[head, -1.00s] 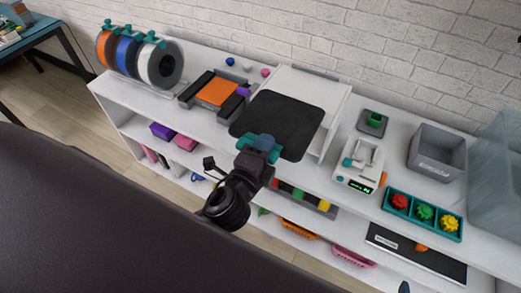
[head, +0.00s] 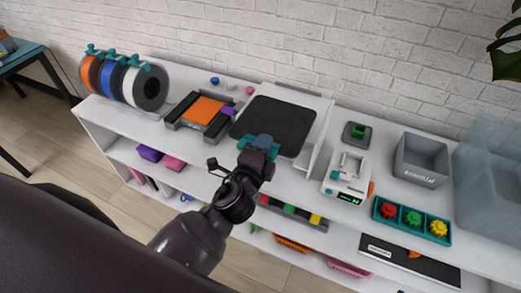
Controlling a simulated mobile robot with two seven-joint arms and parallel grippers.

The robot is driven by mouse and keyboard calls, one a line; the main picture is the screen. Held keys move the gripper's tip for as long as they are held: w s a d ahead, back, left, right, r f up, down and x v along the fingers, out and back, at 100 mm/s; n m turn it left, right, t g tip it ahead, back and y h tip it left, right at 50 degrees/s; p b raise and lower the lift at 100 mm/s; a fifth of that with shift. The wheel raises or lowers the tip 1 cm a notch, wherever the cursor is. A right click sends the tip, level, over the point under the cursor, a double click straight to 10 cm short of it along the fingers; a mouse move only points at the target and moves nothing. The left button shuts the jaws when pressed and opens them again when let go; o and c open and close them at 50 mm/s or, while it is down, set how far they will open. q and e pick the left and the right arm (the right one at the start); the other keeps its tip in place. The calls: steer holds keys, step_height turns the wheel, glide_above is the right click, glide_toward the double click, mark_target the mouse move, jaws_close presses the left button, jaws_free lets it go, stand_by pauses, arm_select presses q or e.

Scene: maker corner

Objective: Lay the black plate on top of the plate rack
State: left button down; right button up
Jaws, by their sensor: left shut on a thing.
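The black plate (head: 275,124) is a flat dark square with rounded corners, held roughly level over the white shelf top. My left gripper (head: 259,142), with teal fingers, is shut on the plate's near edge. The white plate rack (head: 315,150) stands under and behind the plate, its right side and back edge showing. The plate covers most of the rack's top, and its left corner reaches past it. I cannot tell whether the plate touches the rack. My right gripper is out of view.
Left of the rack are a grey tray with an orange square (head: 202,110) and filament spools (head: 147,87). To its right are a small white machine (head: 348,178), a grey bin (head: 421,160) and a teal tray (head: 411,220). A brick wall (head: 290,40) stands behind.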

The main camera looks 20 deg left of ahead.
mark_target(279, 121)
arm_select(q)
steer(key=shift+w, duration=2.25)
steer(key=shift+w+d, duration=0.1)
steer(key=shift+w, duration=0.7)
steer(key=shift+w+b, duration=0.4)
steer(key=shift+w, duration=1.45)
steer(key=shift+w+f, duration=0.15)
steer(key=shift+f, duration=0.05)
steer(key=shift+f+b, duration=1.05)
steer(key=shift+b, duration=0.05)
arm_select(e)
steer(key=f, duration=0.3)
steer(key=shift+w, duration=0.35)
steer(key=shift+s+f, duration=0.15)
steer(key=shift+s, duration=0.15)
